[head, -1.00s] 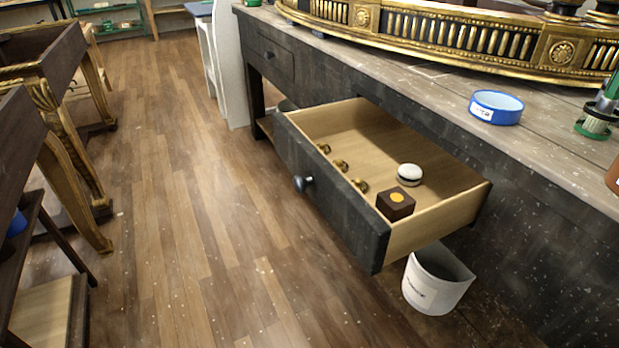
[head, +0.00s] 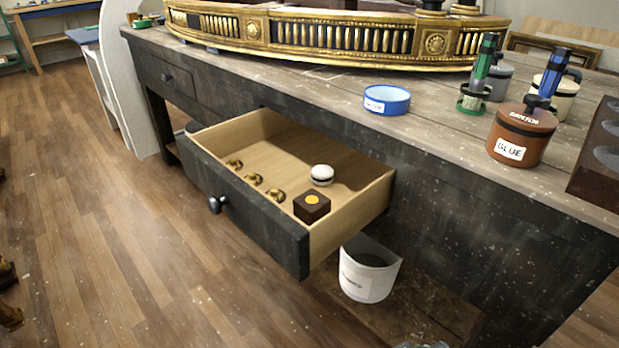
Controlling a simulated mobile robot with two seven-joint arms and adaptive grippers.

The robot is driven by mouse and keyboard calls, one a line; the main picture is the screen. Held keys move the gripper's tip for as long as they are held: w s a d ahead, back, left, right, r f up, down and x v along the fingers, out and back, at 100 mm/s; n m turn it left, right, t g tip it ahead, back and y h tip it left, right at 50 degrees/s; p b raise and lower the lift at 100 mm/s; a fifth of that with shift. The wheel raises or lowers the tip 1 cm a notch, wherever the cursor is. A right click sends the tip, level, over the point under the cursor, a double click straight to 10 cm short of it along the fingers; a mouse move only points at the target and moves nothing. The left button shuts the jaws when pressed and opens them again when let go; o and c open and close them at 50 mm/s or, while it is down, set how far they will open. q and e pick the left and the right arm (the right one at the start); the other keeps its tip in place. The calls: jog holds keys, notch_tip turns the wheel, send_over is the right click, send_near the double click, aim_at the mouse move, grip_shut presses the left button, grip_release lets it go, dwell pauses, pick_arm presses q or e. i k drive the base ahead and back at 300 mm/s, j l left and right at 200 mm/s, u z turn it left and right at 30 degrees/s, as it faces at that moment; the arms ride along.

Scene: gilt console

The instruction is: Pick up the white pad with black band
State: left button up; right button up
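The white pad with black band (head: 322,174) is a small round white piece with a dark band around its lower part. It sits inside the open drawer (head: 346,224), toward the right end, behind a dark brown block with a yellow dot (head: 311,206). Nothing covers the pad from this view. Neither of my grippers shows in the head view.
Several small brass knobs (head: 253,179) lie in the drawer. The drawer juts from the dark bench (head: 450,190). A white bin (head: 368,270) stands below its right end. On the bench top are a blue dish (head: 387,99), a brown glue pot (head: 521,132) and a gilt piece (head: 330,35).

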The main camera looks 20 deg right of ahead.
aim_at(321, 175)
jog(key=z, duration=2.95)
jog(key=u, duration=2.35)
jog(key=i+j+z, duration=0.2)
jog(key=z, duration=0.15)
jog(key=i+j+z, duration=0.15)
jog(key=j+z, duration=0.2)
